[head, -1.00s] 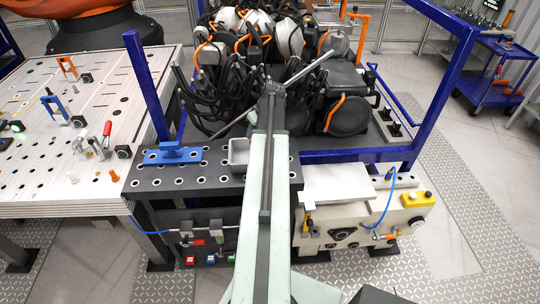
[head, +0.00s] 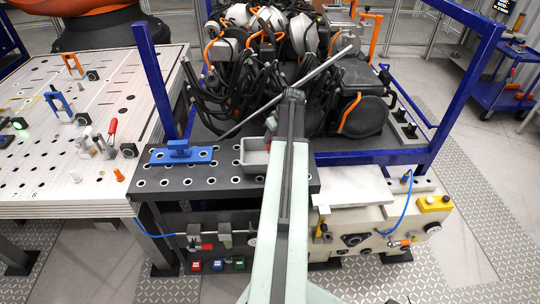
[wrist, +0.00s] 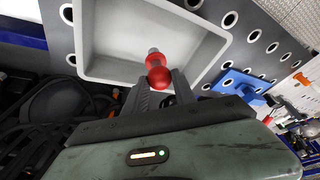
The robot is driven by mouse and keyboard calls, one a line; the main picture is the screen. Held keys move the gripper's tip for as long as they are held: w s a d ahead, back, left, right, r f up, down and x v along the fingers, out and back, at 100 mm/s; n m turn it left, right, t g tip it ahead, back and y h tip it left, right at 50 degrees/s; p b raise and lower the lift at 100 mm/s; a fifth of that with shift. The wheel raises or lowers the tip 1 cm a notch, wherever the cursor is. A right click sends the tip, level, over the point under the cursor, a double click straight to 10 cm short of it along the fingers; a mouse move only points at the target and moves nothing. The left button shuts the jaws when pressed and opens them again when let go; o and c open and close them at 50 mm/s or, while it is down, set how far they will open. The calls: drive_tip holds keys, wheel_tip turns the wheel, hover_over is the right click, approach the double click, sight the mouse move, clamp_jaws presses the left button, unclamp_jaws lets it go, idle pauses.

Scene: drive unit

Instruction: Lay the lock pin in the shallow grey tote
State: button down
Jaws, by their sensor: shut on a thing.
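The lock pin (wrist: 157,72) shows in the wrist view as a red knob with a short grey metal end. My gripper (wrist: 161,92) is shut on it, with dark fingers at the knob's near side. The shallow grey tote (wrist: 100,68) lies behind the pin in that view, and the pin appears over its open inside. I cannot tell the height between them. In the head view the tote (head: 246,159) sits on the dark perforated table, partly hidden by my arm. A small red spot just above the tote is probably the knob; my gripper is mostly hidden there.
A blue fixture (head: 181,153) stands left of the tote on the dark table (head: 215,180). Black cables and hoses (head: 215,100) crowd behind it inside a blue frame (head: 465,85). A pale flat plate (head: 352,190) lies to the right. A white perforated table (head: 60,185) is at left.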

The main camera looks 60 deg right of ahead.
wheel_tip(320, 180, down, 4)
drive_tip(key=b, duration=0.3)
drive_tip(key=shift+f+b, duration=0.1)
drive_tip(key=shift+b, duration=0.25)
drive_tip(key=shift+s+r, duration=0.1)
drive_tip(key=shift+r, duration=0.15)
drive_tip(key=shift+f, duration=0.25)
drive_tip(key=c, duration=1)
unclamp_jaws()
drive_tip(key=shift+r, duration=0.1)
